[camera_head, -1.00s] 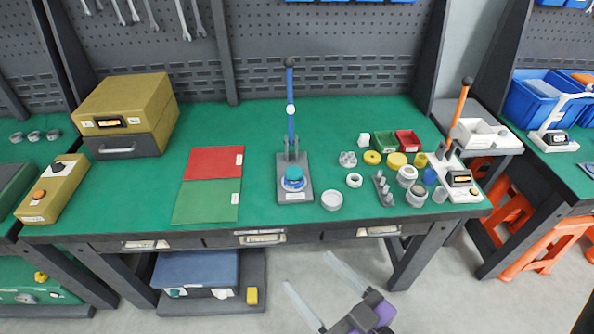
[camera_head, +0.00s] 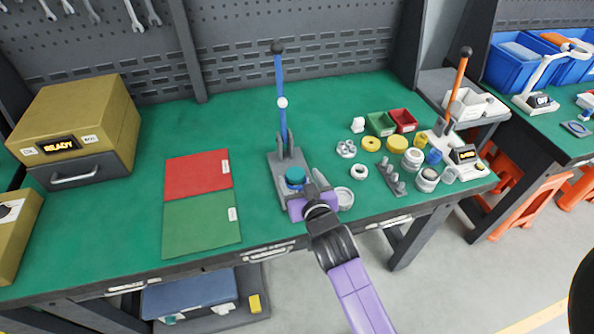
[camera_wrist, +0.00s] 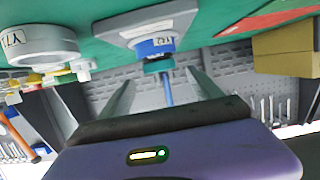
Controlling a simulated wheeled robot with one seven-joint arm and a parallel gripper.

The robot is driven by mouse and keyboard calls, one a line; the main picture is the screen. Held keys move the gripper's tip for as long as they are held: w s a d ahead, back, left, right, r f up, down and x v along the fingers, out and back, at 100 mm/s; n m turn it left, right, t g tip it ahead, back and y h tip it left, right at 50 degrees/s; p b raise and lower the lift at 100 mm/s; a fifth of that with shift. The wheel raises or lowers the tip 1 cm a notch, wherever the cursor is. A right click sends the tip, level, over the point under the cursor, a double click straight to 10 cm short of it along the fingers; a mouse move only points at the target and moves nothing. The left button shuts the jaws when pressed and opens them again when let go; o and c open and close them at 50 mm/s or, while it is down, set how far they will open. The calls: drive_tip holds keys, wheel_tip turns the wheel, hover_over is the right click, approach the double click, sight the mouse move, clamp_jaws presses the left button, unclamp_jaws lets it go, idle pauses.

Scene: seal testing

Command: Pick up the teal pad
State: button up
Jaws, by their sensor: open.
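The teal pad (camera_head: 295,174) is a small round disc above a blue labelled piece (camera_head: 295,184) on the grey base of the lever press (camera_head: 283,160). In the wrist view the teal pad (camera_wrist: 158,66) shows between and beyond the two fingers, with the blue piece (camera_wrist: 155,46) against it. My gripper (camera_head: 307,188) is at the front right of the press base, close to the pad. In the wrist view my gripper (camera_wrist: 160,77) is open, its fingers apart with nothing held. The gripper hides part of the press base in the head view.
The press's blue lever (camera_head: 281,95) rises behind the pad. A white ring-shaped part (camera_head: 345,198) lies just right of my gripper. Several small parts and two bins (camera_head: 380,123) stand farther right. Red (camera_head: 197,173) and green (camera_head: 202,222) mats lie left.

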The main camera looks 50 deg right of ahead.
sight(293, 168)
drive_tip(key=x, duration=0.2)
drive_tip(key=shift+w+d, duration=0.15)
drive_tip(key=shift+d, duration=0.05)
drive_tip(key=shift+f+p+x, duration=0.2)
drive_tip(key=shift+x, duration=1.1)
drive_tip(key=shift+f+p+x, duration=0.15)
drive_tip(key=shift+f+x, duration=0.1)
drive_tip(key=shift+x, duration=1.05)
drive_tip(key=shift+a, duration=0.2)
drive_tip(key=shift+c, duration=0.4)
